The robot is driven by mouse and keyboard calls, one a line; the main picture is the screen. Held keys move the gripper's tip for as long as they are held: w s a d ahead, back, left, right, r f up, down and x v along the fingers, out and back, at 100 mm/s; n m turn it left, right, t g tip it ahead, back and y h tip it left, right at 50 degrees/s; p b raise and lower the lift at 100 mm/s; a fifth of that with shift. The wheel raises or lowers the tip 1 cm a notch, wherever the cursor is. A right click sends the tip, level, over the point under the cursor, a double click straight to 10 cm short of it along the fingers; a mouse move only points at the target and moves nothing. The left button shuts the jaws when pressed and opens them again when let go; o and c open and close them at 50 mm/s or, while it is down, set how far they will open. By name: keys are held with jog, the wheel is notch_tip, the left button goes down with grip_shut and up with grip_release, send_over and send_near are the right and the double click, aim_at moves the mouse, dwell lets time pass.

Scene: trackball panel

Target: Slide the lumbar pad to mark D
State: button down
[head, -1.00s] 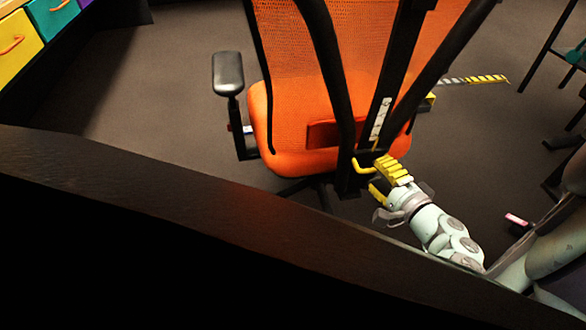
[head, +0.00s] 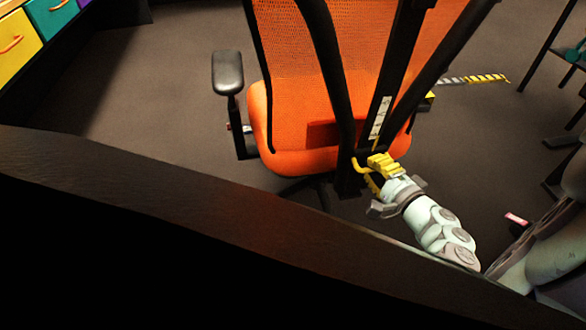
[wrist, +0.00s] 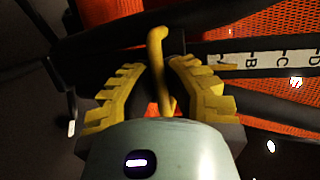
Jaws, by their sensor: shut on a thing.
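The orange office chair's back faces me, with a red lumbar pad (head: 322,133) low behind its mesh. A yellow handle (wrist: 158,65) stands out at the foot of the black spine; it also shows in the head view (head: 360,166). My gripper (head: 374,171) has yellow ridged fingers and is shut on this handle. In the wrist view the fingers (wrist: 158,75) lie on both sides of it. A white scale strip (wrist: 265,57) reads B, C, D from left to right; a yellow pointer tip (wrist: 225,60) lies left of B. The same strip (head: 380,118) runs up the spine in the head view.
A black armrest (head: 228,72) stands left of the seat. Black back struts flank the spine closely. A dark ledge (head: 150,195) crosses the foreground. Coloured drawers (head: 48,15) are at upper left, and grey floor is clear between them and the chair.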

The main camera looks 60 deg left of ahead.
dwell(0.3)
jog(key=r+p, duration=0.1)
jog(key=r, duration=0.1)
jog(key=r+p, duration=0.4)
jog(key=r, duration=0.1)
jog(key=shift+s+d+r, duration=0.1)
jog(key=shift+s+d, duration=0.05)
jog(key=shift+d, duration=0.25)
jog(key=c, duration=1)
grip_release()
jog(key=shift+c, duration=0.2)
jog(key=d, duration=0.4)
jog(key=s+d, duration=0.1)
jog(key=d, duration=0.3)
jog(key=d+r, duration=0.1)
jog(key=d, duration=0.3)
jog(key=shift+s, duration=0.3)
